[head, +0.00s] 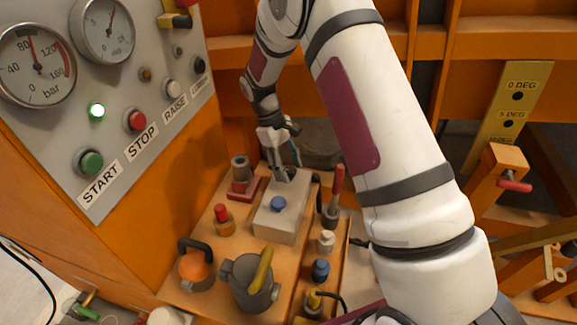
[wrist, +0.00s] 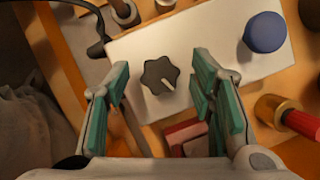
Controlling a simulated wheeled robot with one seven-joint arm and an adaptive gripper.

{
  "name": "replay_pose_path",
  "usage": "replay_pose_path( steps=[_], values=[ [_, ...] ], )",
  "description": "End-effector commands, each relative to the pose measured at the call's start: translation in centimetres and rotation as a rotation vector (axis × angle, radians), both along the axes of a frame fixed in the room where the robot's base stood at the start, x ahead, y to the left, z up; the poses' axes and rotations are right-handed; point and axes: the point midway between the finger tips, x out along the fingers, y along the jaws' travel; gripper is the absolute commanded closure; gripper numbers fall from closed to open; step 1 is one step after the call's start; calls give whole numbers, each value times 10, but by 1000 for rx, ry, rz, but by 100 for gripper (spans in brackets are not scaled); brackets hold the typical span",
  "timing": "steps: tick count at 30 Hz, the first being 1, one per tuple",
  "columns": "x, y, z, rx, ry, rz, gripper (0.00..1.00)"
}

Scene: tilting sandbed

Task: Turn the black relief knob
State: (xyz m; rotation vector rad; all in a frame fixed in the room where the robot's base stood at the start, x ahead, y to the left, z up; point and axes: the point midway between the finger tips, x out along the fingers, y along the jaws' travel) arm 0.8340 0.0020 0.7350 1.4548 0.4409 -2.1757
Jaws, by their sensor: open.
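The black relief knob (wrist: 160,75) is lobed, with a pale pointer line, on top of a light grey block (wrist: 205,35). In the wrist view it lies between my open fingers, a little beyond their tips. My gripper (wrist: 160,92) is open and empty, with green finger pads. I cannot tell from this view how high the fingers are above the knob. In the head view my gripper (head: 284,168) points down over the far end of the same block (head: 278,227). There the fingers largely hide the knob.
A blue knob (wrist: 265,32) sits on the same block. A red-topped brass fitting (head: 222,218), a red block with a grey cylinder (head: 241,180), a red-handled lever (head: 335,190) and an orange part with a black handle (head: 195,268) stand close by. A panel with gauges (head: 105,90) rises at left.

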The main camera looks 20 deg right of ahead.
Motion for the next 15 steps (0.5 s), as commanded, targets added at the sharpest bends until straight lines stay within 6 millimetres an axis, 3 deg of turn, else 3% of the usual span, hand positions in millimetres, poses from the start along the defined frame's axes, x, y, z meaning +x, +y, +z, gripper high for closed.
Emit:
replay_pose_path(
  steps=[5, 15],
  values=[
    [4, 3, 10, 0, -1, 0, 50],
    [25, 17, 71, 1, -4, 1, 50]
  ],
)
